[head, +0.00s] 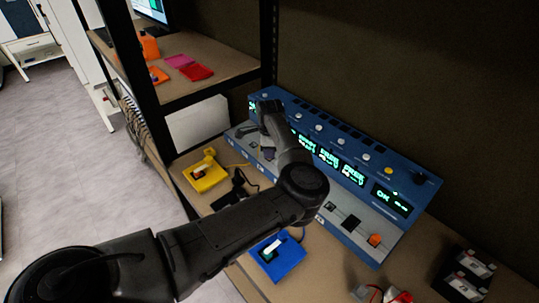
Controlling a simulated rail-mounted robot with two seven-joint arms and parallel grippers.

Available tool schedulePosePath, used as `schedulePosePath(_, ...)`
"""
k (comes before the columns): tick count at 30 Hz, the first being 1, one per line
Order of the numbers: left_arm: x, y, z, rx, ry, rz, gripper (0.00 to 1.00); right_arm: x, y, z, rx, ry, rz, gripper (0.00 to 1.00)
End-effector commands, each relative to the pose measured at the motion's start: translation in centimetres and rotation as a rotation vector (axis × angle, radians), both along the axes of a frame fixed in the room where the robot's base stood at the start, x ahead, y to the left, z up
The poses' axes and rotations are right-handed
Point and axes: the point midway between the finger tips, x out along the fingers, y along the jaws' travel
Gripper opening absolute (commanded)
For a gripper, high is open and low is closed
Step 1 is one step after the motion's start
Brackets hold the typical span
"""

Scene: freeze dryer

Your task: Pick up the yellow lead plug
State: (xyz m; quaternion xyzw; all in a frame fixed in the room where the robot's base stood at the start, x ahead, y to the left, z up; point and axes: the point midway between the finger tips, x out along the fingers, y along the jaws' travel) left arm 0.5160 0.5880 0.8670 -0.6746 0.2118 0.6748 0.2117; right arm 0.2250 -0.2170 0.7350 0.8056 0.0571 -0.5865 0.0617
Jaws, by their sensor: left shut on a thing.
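A yellow box (205,175) sits on the brown bench, left of the blue console (350,150). My left arm reaches in from the lower left and bends back toward that end. The yellow plug itself is mostly hidden by the gripper and wrist. Whether it touches the console cannot be told. My right gripper is out of view.
A blue box (277,257) sits on the bench below my forearm. A dark block with several terminals (466,274) and small red and grey parts (396,296) lie at the lower right. A dark shelf post (268,45) stands behind the console's left end.

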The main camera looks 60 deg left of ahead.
Motion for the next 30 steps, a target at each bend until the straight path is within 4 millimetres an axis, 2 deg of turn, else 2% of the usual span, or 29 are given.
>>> schedulePosePath(3,0.0,0.0,0.0,0.000,0.000,0.000,0.00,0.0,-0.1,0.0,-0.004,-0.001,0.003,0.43)
schedulePosePath(14,0.0,0.0,0.5,0.000,-0.001,0.000,0.00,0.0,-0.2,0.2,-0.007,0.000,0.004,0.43)
schedulePosePath(20,0.1,0.0,2.6,0.000,-0.003,-0.001,0.00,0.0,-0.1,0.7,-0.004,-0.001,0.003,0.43)
schedulePosePath(23,0.1,0.0,4.3,0.001,-0.004,0.000,0.00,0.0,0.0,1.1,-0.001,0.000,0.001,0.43)
schedulePosePath(30,1.2,-4.5,7.0,0.000,-0.003,-0.003,0.00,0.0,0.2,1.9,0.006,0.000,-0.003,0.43)
